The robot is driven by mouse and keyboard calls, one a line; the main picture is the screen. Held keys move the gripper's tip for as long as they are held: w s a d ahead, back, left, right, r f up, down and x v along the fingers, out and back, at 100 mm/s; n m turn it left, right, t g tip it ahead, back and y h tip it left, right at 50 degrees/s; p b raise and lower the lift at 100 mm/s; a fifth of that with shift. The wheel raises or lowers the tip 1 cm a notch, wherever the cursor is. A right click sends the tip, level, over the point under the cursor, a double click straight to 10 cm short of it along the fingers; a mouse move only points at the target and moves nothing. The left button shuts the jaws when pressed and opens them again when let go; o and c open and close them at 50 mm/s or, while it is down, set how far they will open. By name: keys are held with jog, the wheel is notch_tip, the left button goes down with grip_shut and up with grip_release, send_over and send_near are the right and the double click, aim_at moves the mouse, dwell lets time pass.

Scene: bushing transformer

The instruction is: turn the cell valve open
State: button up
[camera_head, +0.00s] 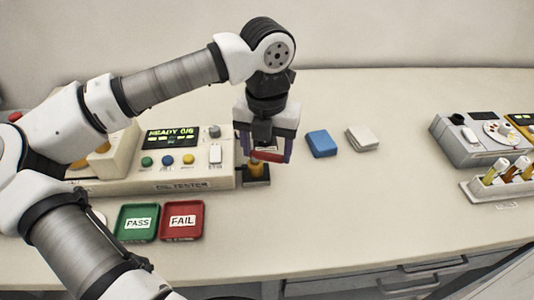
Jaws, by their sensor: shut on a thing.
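The cell valve shows as a red handle (268,156) above a small yellow body (257,169) on a dark base (257,182), at the right end of the oil tester (165,186). My gripper (267,155) points down over the valve, with its fingers on either side of the red handle. It is shut on the handle. The fingers and wrist hide part of the valve, and the handle lies roughly crosswise in the picture.
A green PASS tray (137,236) and a red FAIL tray (183,234) lie in front of the tester. A blue pad (321,143) and a pale pad (362,138) lie to the right. A vial rack (490,190) and a grey instrument (470,148) stand far right. The counter between is clear.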

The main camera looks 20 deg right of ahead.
jog(key=m+b, duration=0.3)
jog(key=shift+s+a+f+m, duration=0.2)
jog(key=shift+s+a+m, duration=0.1)
jog(key=shift+m, duration=0.1)
jog(key=m+b, duration=0.2)
jog(key=m, duration=0.1)
jog(key=shift+s+a+m, duration=0.2)
jog(key=shift+a+m, duration=0.1)
jog(key=shift+a, duration=0.05)
jog(key=m, duration=0.1)
jog(key=m+b, duration=0.1)
jog(key=m, duration=0.1)
jog(key=shift+a+r+m, duration=0.1)
jog(key=shift+a+m, duration=0.2)
jog(key=shift+a, duration=0.05)
jog(key=shift+a+r+m+b, duration=0.1)
jog(key=shift+a+m+b, duration=0.15)
jog(key=shift+m, duration=0.5)
jog(key=shift+a+m+b, duration=0.1)
jog(key=shift+m+b, duration=0.25)
jog(key=shift+m, duration=0.4)
jog(key=o, duration=1)
jog(key=shift+r, duration=0.1)
notch_tip(320, 180, up, 14)
jog(key=shift+f+p, duration=0.15)
jog(key=shift+p, duration=0.15)
